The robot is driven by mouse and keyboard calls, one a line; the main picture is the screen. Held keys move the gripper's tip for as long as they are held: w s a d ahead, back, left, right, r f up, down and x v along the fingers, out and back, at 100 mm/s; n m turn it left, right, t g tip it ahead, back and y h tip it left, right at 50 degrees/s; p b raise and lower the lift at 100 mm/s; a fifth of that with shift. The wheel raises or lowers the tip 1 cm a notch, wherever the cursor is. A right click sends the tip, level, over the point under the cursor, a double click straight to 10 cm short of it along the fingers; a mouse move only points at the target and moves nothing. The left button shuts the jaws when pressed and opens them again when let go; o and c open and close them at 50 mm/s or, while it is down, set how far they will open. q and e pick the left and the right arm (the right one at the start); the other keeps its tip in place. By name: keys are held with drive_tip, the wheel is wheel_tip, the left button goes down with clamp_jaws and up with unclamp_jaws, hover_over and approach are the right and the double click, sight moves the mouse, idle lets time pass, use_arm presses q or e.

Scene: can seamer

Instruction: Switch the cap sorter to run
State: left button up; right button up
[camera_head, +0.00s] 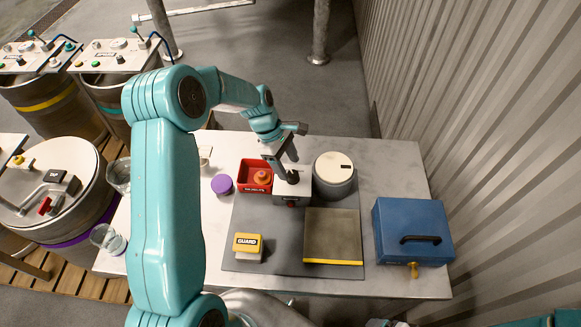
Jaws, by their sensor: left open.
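A small grey-white box with a dark knob on top (293,188) stands on the dark mat, between a red bin and a round drum; I take it for the cap sorter's control. My left gripper (291,173) reaches down from the left to this knob and is open. Its fingertips are at or just above the knob; I cannot tell whether they touch it. The gripper partly hides the box top, so the switch position cannot be read. My right gripper is not in view.
On the table are a red bin (250,187) with an orange part, a purple cap (222,184), a yellow GUARD block (247,246), a flat plate with a yellow edge (332,235) and a blue case (412,231). A corrugated wall (480,100) bounds the right.

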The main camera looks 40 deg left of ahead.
sight(293, 173)
use_arm(q)
drive_tip(key=x, duration=0.2)
drive_tip(key=shift+w+d+f, duration=0.15)
drive_tip(key=shift+f, duration=0.45)
drive_tip(key=c, duration=1)
drive_tip(key=shift+c, duration=0.2)
